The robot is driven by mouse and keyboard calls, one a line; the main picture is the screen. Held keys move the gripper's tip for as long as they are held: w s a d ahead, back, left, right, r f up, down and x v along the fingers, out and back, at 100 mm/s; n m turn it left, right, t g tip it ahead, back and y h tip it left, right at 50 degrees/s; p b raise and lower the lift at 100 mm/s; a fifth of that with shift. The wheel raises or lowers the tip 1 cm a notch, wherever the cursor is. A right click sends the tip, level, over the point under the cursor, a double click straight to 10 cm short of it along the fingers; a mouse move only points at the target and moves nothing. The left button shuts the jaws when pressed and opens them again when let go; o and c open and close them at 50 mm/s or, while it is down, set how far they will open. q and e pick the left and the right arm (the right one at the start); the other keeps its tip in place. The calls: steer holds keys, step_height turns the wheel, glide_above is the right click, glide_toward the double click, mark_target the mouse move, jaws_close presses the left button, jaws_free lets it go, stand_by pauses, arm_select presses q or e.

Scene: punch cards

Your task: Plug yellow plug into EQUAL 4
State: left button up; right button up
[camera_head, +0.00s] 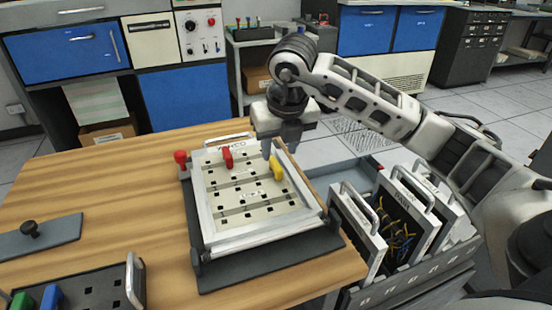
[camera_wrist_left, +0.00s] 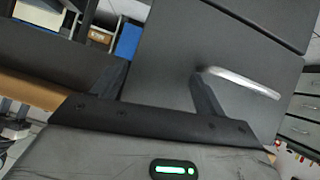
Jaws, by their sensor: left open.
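The yellow plug (camera_head: 277,169) is at the upper right of the white punch-card panel (camera_head: 240,211), which has rows of dark holes. My right gripper (camera_head: 281,148) is over the panel's upper right corner, just above the yellow plug. Its fingers look apart, and I see nothing between them. The small labels on the panel are too blurred to read, so I cannot tell which hole is EQUAL 4. My left gripper (camera_wrist_left: 160,90) is open and empty in the left wrist view, with no panel or plug near its fingers. It is outside the head view.
A red plug (camera_head: 228,157) is on the panel, and a red knob (camera_head: 181,158) is at its frame's left corner. Another panel with green and blue plugs (camera_head: 50,297) is at lower left. A crate of upright panels (camera_head: 412,274) stands at right.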

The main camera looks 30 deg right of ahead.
arm_select(q)
steer(key=shift+w+r+p, duration=0.1)
steer(key=shift+r+p, duration=0.15)
steer(key=shift+p, duration=0.45)
arm_select(e)
steer(key=v, duration=1.1)
steer(key=shift+a, duration=0.25)
arm_select(q)
steer(key=shift+w+r, duration=0.1)
arm_select(e)
steer(key=shift+r, duration=0.1)
